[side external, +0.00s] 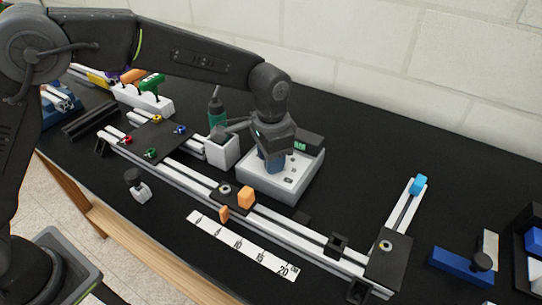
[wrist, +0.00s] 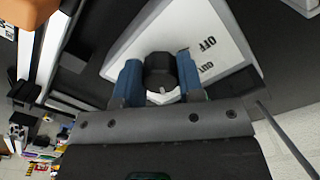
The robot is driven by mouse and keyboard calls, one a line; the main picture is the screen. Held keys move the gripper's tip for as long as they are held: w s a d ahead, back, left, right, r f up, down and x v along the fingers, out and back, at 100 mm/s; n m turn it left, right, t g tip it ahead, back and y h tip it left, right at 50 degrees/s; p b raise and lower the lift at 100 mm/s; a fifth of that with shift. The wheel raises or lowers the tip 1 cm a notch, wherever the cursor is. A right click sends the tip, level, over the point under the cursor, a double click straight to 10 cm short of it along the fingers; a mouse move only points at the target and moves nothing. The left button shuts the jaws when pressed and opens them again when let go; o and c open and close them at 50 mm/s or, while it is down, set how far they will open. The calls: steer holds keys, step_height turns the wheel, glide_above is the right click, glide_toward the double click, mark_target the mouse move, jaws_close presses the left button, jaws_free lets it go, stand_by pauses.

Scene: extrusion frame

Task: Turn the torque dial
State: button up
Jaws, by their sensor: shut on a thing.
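The torque dial (wrist: 160,70) is a round black knob with a small pale mark, on the top of a white box. My gripper (wrist: 158,82) has its two blue fingers on either side of the dial, shut on it. In the side view, my gripper (side external: 275,163) points down onto the white box (side external: 283,187), and its fingers hide the dial. Printed letters, "OFF" among them, show on the box top in the wrist view. The box has a dark raised part with a small green display (side external: 300,146) at its back.
A grey-white holder (side external: 222,151) with a green-and-black driver (side external: 216,112) stands just left of the box. The extrusion frame (side external: 290,235) runs along its front, with orange blocks (side external: 246,198) at a joint. A white ruler (side external: 242,245) lies before it. Black table is free right of the box.

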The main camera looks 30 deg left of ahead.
steer(key=o, duration=0.9)
steer(key=shift+r, duration=0.15)
step_height(320, 180, up, 14)
steer(key=shift+f, duration=0.15)
